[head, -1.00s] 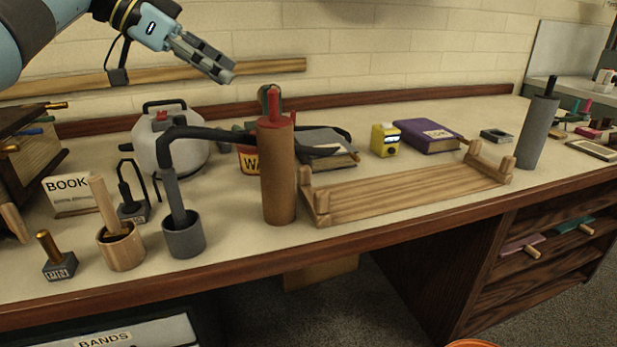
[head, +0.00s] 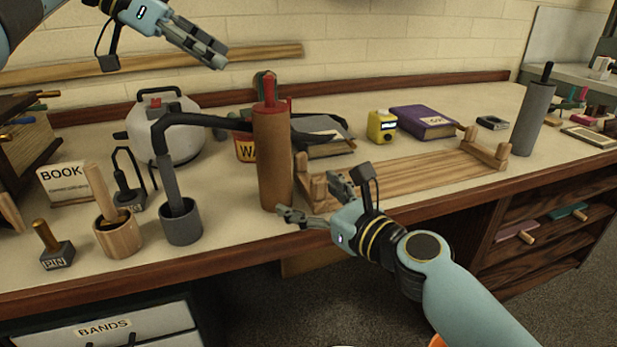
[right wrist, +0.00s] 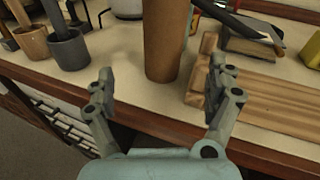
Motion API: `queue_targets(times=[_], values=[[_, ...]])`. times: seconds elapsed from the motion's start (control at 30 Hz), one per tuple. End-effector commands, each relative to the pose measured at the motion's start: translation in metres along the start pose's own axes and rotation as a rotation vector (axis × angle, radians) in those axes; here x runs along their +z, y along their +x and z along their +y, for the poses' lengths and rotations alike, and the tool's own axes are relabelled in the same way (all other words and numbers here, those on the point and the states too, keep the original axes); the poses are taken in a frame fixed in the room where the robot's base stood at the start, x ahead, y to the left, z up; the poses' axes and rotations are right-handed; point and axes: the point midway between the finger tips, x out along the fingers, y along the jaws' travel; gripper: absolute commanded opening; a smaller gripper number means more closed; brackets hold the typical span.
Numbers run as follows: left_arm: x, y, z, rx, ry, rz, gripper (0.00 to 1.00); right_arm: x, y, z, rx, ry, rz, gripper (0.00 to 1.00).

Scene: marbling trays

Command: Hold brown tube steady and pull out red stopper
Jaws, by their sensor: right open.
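The brown tube (head: 272,160) stands upright near the front edge of the bench, with the red stopper (head: 270,92) in its top. My right gripper (head: 308,198) is open and low in front of the tube, slightly to its right. In the right wrist view the tube (right wrist: 165,40) stands beyond and between the open fingers (right wrist: 163,85), not touched by them; the stopper is out of that view. My left gripper (head: 218,57) is raised at the upper left, above and left of the stopper, apart from it. Its fingers look close together, and their opening is unclear.
A grey cup (head: 181,225) with a dark handled tool stands left of the tube, beside a wooden cup (head: 118,238). A wooden rack (head: 410,180) lies just right of the tube. A white kettle (head: 165,130) and a dark arm-like bar are behind.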

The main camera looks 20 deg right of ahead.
Motion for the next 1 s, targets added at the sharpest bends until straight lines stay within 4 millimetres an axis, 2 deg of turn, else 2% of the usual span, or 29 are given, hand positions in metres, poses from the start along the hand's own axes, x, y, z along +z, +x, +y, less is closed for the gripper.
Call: queue_targets(times=[0.03,0.1,0.23,0.37,0.7,0.83,1.0], values=[[0.0,0.0,0.0,0.0,0.0,0.0,0.38,0.013,0.006,-0.004,0.001,0.025,-0.03,0.88],[0.0,0.0,0.0,0.0,0.0,0.0,0.38,0.027,0.011,-0.008,0.004,0.057,-0.061,0.88],[0.0,0.0,0.0,0.0,0.0,0.0,0.38,0.039,0.019,-0.011,0.006,0.085,-0.089,0.88],[0.0,0.0,0.0,0.0,0.0,0.0,0.38,0.042,0.035,-0.011,0.006,0.089,-0.092,0.88],[0.0,0.0,0.0,0.0,0.0,0.0,0.38,0.047,0.097,-0.011,0.006,0.087,-0.09,0.88],[0.0,0.0,0.0,0.0,0.0,0.0,0.38,0.048,0.113,-0.011,0.006,0.086,-0.089,0.88],[0.0,0.0,0.0,0.0,0.0,0.0,0.38,0.048,0.123,-0.01,0.006,0.085,-0.088,0.88]])
